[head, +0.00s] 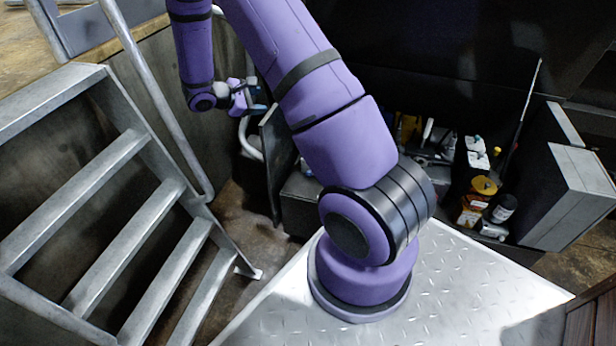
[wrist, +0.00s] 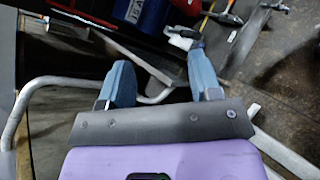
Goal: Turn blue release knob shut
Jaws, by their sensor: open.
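I cannot make out the blue release knob for certain in either view. My gripper (head: 257,100) is in the upper left of the head view, near a pale bent tube (head: 246,140) on the dark wall side. In the wrist view my gripper (wrist: 158,60) has two blue-grey fingers spread apart, with nothing held between them. Beyond the fingers a blue object with pale markings (wrist: 150,14) shows at the top; I cannot tell what it is. A small pale thing (wrist: 183,40) shows by the right fingertip.
Metal stairs (head: 110,210) with a handrail (head: 160,100) fill the left. An open dark cabinet holds bottles and tools, with its grey door (head: 580,185) at the right. A diamond-plate surface (head: 490,285) lies in front. Wet floor (head: 235,215) shows between stairs and cabinet.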

